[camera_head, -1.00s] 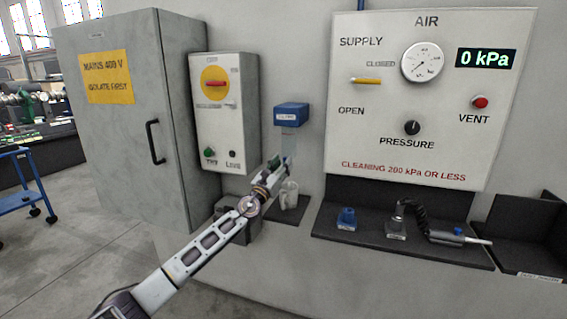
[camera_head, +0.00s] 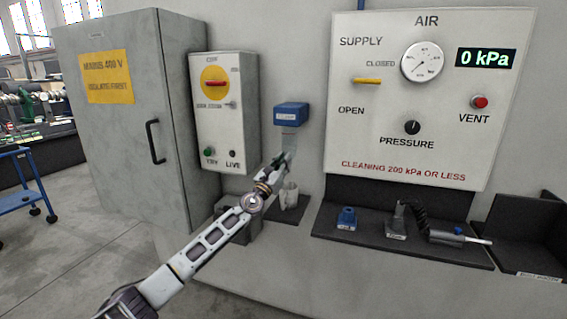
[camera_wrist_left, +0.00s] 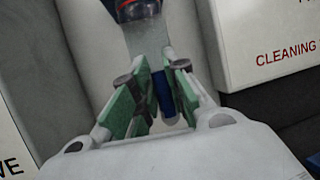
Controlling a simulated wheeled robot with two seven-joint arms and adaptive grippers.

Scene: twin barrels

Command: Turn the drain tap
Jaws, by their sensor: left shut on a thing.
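The air filter has a blue head (camera_head: 291,114) on the wall and a clear bowl (camera_head: 289,140) hanging below it. In the left wrist view the bowl (camera_wrist_left: 148,42) runs down between my fingers. A small blue part (camera_wrist_left: 163,93), which looks like the drain tap, sits at its lower end. My left gripper (camera_head: 283,160) is at the bottom of the bowl. Its green-padded fingers (camera_wrist_left: 162,95) are closed around the blue part; the exact contact is partly hidden. In the head view the tap is hidden by the gripper. My right gripper is not in view.
A pale cup (camera_head: 291,197) stands on a dark ledge below the filter. The isolator box (camera_head: 225,138) is close on the left, the air panel (camera_head: 345,125) on the right. A dark shelf (camera_head: 400,250) holds a blue block and a hose tool.

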